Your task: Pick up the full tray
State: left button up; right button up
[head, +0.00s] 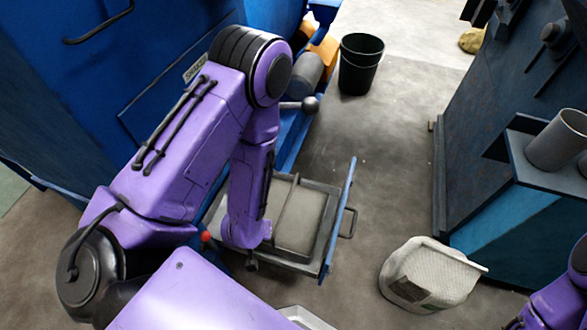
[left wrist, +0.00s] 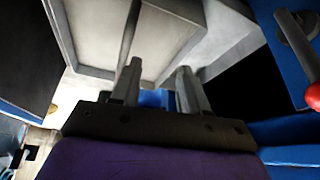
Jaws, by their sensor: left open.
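The tray (head: 327,240) is a grey metal frame with a pale, flat fill and a bar across it. In the head view it sticks out from the blue machine, with a blue front plate and a small handle at its right. My left arm reaches down over its near left part, hiding that corner and most of the gripper. In the left wrist view my left gripper (left wrist: 158,88) is open, with nothing held between its fingers. The pale panels and grey walls of the tray (left wrist: 92,30) show beyond the fingertips. My right gripper is not visible; only part of my right arm shows.
The blue machine (head: 75,85) stands at the left; a red knob (head: 206,236) sits near the tray, also in the left wrist view (left wrist: 314,96). A black bucket (head: 360,65), a white sack (head: 428,275) and a dark blue cabinet (head: 490,130) stand around open floor.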

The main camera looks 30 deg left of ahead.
aim_at(287, 202)
pick_arm(q)
jog(key=w+b, duration=0.2)
jog(key=w, duration=0.1)
jog(key=w+d+m+t+b, duration=0.1)
jog(key=w, duration=0.2)
jog(key=w+d+m+h+b, duration=0.1)
jog(key=w+b, duration=0.1)
jog(key=w, duration=0.1)
jog(key=shift+w+t+b, duration=0.3)
jog(key=shift+w+b, duration=0.05)
jog(key=shift+w, duration=0.05)
jog(key=b+x, duration=0.3)
jog(key=x, duration=0.7)
jog(key=shift+w+a+r, duration=0.15)
jog(key=shift+r, duration=0.1)
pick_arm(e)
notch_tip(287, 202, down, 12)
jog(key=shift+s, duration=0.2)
pick_arm(q)
grip_shut()
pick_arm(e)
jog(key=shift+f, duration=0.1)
